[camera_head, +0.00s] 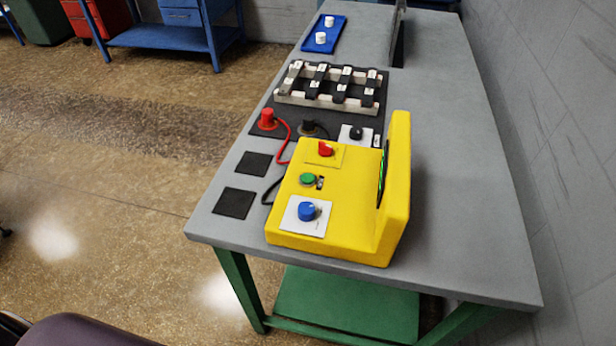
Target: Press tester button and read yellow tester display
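The yellow tester (345,205) stands on the near end of the grey table. Its upright panel (398,185) is seen nearly edge-on; only a thin green sliver of the display (383,178) shows, so no reading is legible. On its sloped top are a green button (307,179) with a small dark switch beside it, a red knob (325,149) on a yellow plate and a blue knob (307,211) on a white plate. Red and black cables run from its left side. Neither of my grippers shows in the view.
The grey table (460,150) has bare room along its right side, near a grey wall. Behind the tester are a red probe (267,119), a black knob (356,133), a rack with dark bars (331,86) and a blue tray (324,34) with white pieces. Two black pads (234,203) lie left.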

